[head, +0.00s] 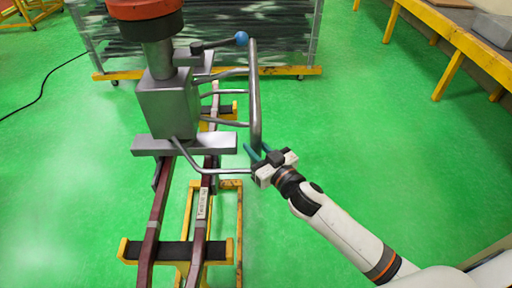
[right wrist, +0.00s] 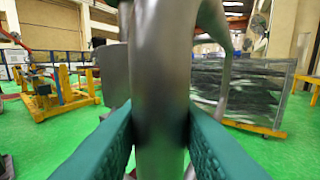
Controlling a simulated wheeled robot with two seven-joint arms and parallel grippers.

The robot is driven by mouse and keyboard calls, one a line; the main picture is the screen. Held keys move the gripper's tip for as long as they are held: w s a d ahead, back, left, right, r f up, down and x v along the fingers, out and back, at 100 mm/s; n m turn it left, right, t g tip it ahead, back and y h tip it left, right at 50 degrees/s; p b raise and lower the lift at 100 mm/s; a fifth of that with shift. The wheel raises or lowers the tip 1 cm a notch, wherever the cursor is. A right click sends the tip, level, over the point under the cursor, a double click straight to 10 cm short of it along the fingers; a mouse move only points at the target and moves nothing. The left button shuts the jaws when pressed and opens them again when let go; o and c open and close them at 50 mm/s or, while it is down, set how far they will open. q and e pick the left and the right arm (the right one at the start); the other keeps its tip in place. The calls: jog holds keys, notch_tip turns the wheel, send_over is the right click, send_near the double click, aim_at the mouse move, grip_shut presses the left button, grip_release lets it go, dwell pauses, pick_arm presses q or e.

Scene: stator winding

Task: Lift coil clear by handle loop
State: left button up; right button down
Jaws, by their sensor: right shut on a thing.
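The coil (head: 148,248) is a pair of long dark red bars running lengthwise below a grey clamp-like lifting tool (head: 167,108). A white label (head: 203,204) is on its right bar. The tool's handle loop (head: 254,95) is a bent grey tube standing out on the right side. My right gripper (head: 258,152) is at the lower end of this loop. In the right wrist view its teal fingers (right wrist: 160,135) press on both sides of the grey tube (right wrist: 161,70). The tool hides part of the coil. My left gripper is out of view.
A yellow stand (head: 238,215) with black crossbars is under the coil. A clear-walled rack (head: 290,45) on a yellow wheeled base stands behind. A yellow bench (head: 455,35) is at the upper right. Green floor is open left and right.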

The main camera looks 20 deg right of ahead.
dwell(0.6)
jog(key=c, duration=1.6)
grip_release()
jog(key=shift+c, duration=0.2)
grip_shut()
